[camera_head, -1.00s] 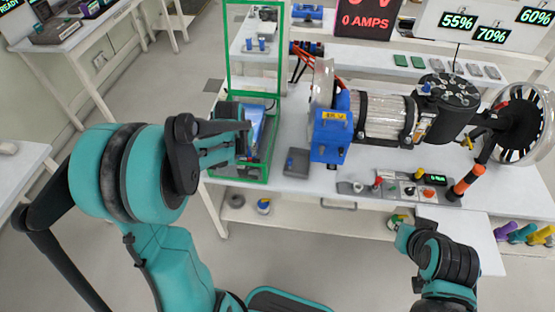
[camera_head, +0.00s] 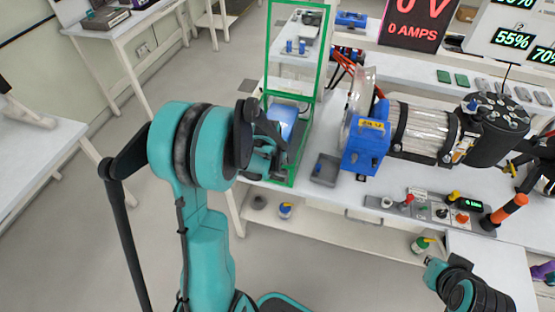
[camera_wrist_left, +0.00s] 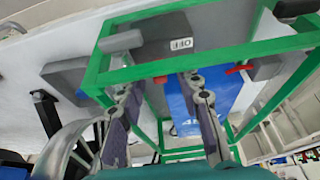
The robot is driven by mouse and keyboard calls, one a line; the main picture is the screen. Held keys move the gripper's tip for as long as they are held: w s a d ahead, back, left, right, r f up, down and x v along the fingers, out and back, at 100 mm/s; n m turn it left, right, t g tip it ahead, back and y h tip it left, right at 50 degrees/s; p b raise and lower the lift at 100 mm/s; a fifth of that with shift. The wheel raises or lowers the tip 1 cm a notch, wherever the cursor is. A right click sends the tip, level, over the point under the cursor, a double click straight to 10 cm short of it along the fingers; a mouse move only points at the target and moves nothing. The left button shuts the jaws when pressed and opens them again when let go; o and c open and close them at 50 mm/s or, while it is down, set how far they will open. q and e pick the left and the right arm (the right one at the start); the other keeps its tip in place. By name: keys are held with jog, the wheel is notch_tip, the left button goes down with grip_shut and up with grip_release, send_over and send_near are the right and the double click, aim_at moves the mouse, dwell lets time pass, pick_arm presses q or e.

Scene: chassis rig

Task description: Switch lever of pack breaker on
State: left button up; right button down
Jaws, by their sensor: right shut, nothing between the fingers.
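A tall green frame (camera_head: 296,80) stands on the table; it also crosses the left wrist view (camera_wrist_left: 230,53). A blue pack (camera_head: 283,121) is inside its lower part and shows behind my fingers in the left wrist view (camera_wrist_left: 222,98). A grey panel with an OFF label (camera_wrist_left: 181,44) is behind the top bar. A grey rounded bar (camera_wrist_left: 120,41) beside it may be the breaker lever; I cannot tell. My left gripper (camera_wrist_left: 163,85) is open and empty, close to the frame; in the head view (camera_head: 268,150) it is at the frame's left side. My right gripper (camera_head: 434,270) is shut and empty, low at right.
A blue motor unit (camera_head: 365,145) with a clear cylinder stands right of the frame. A control panel (camera_head: 430,206) with knobs is at the table's front edge. Floor in front is clear.

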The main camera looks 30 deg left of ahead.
pick_arm(q)
grip_shut()
jog(key=shift+w, duration=0.1)
jog(key=shift+w+a+r+g+p, duration=0.15)
jog(key=shift+w+g+p, duration=0.25)
jog(key=shift+g, duration=0.5)
jog(key=shift+w+a+f+g+h, duration=0.15)
jog(key=shift+w+g+h, duration=0.2)
jog(key=shift+g, duration=0.5)
jog(key=shift+w+f+g+h, duration=0.1)
jog(key=shift+w+g+h, duration=0.25)
jog(key=shift+g, duration=0.5)
grip_release()
jog(key=shift+w, duration=0.1)
